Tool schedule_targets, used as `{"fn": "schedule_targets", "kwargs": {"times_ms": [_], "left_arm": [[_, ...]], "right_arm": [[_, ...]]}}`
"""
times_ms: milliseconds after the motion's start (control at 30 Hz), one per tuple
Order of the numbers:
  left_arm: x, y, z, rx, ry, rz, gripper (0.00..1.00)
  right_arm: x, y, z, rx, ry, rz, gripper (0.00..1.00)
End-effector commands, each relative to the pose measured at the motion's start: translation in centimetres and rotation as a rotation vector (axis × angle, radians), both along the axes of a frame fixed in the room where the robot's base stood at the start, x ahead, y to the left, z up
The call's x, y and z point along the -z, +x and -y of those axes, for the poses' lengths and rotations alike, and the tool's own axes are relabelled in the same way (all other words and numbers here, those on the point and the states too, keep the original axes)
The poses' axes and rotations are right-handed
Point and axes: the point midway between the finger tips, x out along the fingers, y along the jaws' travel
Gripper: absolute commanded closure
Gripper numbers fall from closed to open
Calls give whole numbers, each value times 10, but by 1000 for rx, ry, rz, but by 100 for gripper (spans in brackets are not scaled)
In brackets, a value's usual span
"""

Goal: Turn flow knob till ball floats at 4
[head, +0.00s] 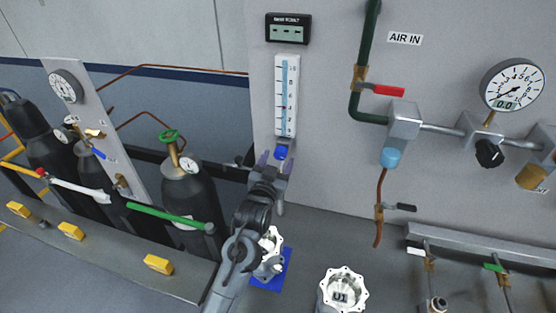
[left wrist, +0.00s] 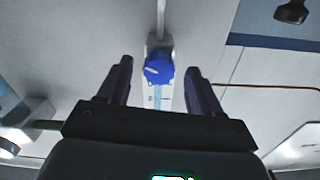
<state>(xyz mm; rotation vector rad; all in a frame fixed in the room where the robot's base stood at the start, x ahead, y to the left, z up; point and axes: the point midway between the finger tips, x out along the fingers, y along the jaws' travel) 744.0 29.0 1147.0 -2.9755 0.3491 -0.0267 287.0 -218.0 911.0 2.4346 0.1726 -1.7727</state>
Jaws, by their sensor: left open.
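The flow meter (head: 286,95) is a white upright tube with a blue scale on the grey panel. The blue flow knob (head: 281,153) sits at its lower end. My left gripper (head: 272,163) is open just below and in front of the knob. In the left wrist view the blue knob (left wrist: 159,68) lies between the two open fingers (left wrist: 157,80), a little beyond their tips, with no clear contact. The ball in the tube is too small to make out. My right gripper is not in view.
A small display (head: 288,29) hangs above the flow meter. A red-handled valve (head: 388,90) and a pressure gauge (head: 511,85) are to the right. Gas cylinders (head: 190,195) stand at left. Machined housings (head: 342,289) sit below on the bench.

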Motion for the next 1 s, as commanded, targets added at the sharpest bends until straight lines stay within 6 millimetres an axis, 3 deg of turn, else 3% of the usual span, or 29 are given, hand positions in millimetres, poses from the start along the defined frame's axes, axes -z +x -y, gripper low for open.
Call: {"fn": "schedule_targets", "kwargs": {"times_ms": [200, 533, 900, 1000], "left_arm": [[0, 11, 2, 0, -1, -1, 35], [0, 12, 3, 0, 0, -1, 37], [0, 12, 3, 1, 0, -1, 92], [-1, 12, 3, 1, -16, -5, 91]], "right_arm": [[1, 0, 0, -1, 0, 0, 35], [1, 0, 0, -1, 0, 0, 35], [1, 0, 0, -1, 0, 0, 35], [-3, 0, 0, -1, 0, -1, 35]]}}
